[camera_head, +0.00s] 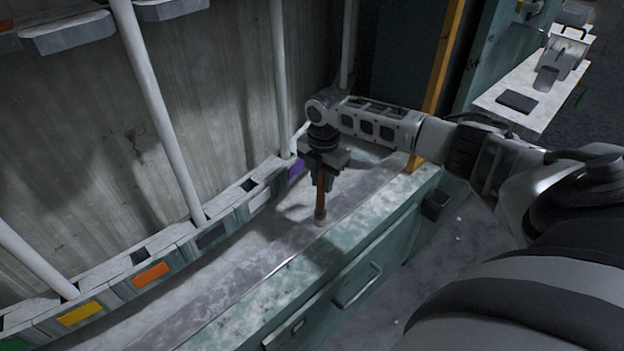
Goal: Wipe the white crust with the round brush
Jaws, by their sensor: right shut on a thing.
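My right gripper (322,172) is shut on the round brush (320,203), which has a brown handle and hangs down from the jaws. The brush's pale round tip (319,221) is at or just above the worktop (250,262); I cannot tell whether it touches. Pale whitish patches cover much of the worktop's front strip, and I cannot tell which of them is the white crust. My left gripper is not in view.
White vertical tubes (160,110) rise from a row of blocks with coloured labels, such as orange (150,274) and yellow (80,313). A yellow post (441,75) stands behind my right arm. A drawer handle (357,287) is on the bench front. A white table (538,85) is at the far right.

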